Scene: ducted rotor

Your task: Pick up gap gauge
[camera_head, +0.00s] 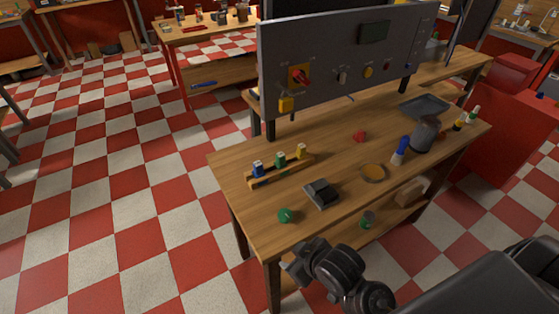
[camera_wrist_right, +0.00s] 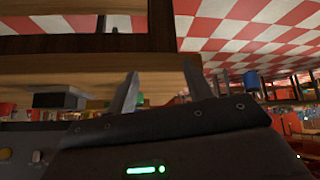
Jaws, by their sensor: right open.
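No object is clearly marked as the gap gauge. A wooden rack (camera_head: 287,171) on the near left of the workbench holds a blue piece (camera_head: 258,169), a green piece (camera_head: 280,160) and a yellow piece (camera_head: 301,151), all upright; I cannot tell whether one of them is the gauge. My right gripper (camera_head: 289,264) is at the bench's near edge, apart from the rack. In the right wrist view its two fingers (camera_wrist_right: 160,88) are spread, with nothing seen held between them. My left gripper is not in view.
The workbench (camera_head: 235,163) also bears a dark block (camera_head: 322,193), a green knob-like piece (camera_head: 285,215), an orange round dish (camera_head: 373,173), a blue-topped bottle (camera_head: 402,150), a dark cylinder (camera_head: 425,134) and a grey tray (camera_head: 425,106). A grey control panel (camera_head: 330,70) stands along the back.

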